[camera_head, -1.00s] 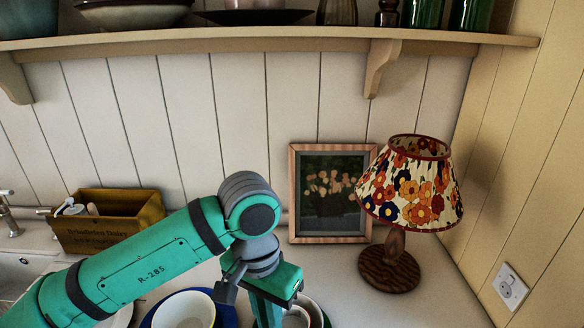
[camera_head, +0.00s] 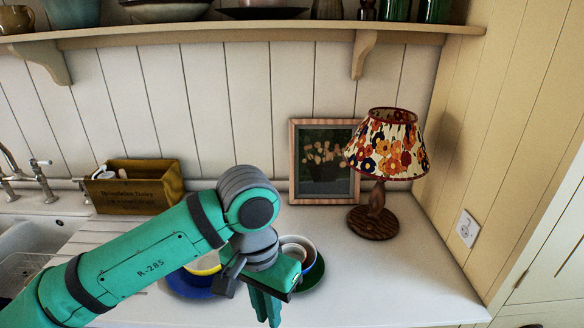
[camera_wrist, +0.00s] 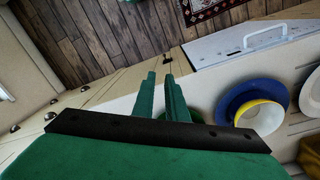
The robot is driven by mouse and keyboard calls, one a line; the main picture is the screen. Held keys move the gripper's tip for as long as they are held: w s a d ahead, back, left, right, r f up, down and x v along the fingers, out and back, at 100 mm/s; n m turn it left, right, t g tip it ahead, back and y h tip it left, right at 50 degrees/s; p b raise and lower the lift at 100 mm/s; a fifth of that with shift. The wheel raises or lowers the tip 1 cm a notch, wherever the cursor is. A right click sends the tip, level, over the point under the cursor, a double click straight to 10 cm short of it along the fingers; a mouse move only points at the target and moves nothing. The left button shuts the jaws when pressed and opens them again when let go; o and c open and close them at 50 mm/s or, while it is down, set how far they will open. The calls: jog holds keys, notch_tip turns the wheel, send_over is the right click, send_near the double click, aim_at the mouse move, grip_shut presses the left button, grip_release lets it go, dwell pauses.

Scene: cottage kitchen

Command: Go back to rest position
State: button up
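My gripper (camera_head: 266,312) hangs at the end of my green arm, fingers downward, in front of the dishes on the counter. In the wrist view its two green fingers (camera_wrist: 160,78) stand a little apart with nothing between them. A blue plate (camera_head: 188,284) with a yellow-and-white bowl (camera_head: 205,268) is partly hidden behind my arm. The blue plate (camera_wrist: 226,102) and the bowl (camera_wrist: 262,117) also show in the wrist view, to the right of the fingers and apart from them.
A floral lamp (camera_head: 375,215) and a framed picture (camera_head: 295,180) stand at the back wall. A wooden box (camera_head: 135,195) and the sink (camera_head: 25,238) are at left. A shelf (camera_head: 250,32) runs above. The counter (camera_head: 400,280) is clear at right.

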jog(key=w+d+r+n+t+h, duration=0.1)
jog(key=w+d+t+h, duration=0.35)
jog(key=d, duration=0.35)
jog(key=w+d+r+n+t+h, duration=0.1)
jog(key=w+d+r+t+h, duration=0.15)
jog(key=d+h, duration=0.4)
jog(key=w+d+r+n+t+h, duration=0.1)
jog(key=w+d+t+h, duration=0.25)
jog(key=d, duration=0.55)
jog(key=s+a+f+n+t+y, duration=0.2)
jog(key=s+a+f+n+y, duration=0.15)
jog(key=f, duration=0.45)
jog(key=s+a+f+n+t+y, duration=0.3)
jog(key=s+a+f+y, duration=0.15)
jog(key=f, duration=0.35)
jog(key=s+a+f+n+t+y, duration=0.25)
jog(key=f+n+y, duration=0.2)
jog(key=f, duration=0.35)
jog(key=s+a+f+m+y, duration=0.1)
jog(key=s+a+f+m, duration=0.1)
jog(key=s, duration=0.6)
jog(key=s+a+f+m+g+y, duration=0.1)
jog(key=s+a+f+m, duration=0.1)
jog(key=s, duration=0.6)
jog(key=s+a+f+m+g, duration=0.1)
jog(key=s+a+m, duration=0.3)
jog(key=s, duration=0.5)
jog(key=shift+a+f+y, duration=0.35)
jog(key=shift+f+y, duration=0.05)
jog(key=shift+f, duration=0.05)
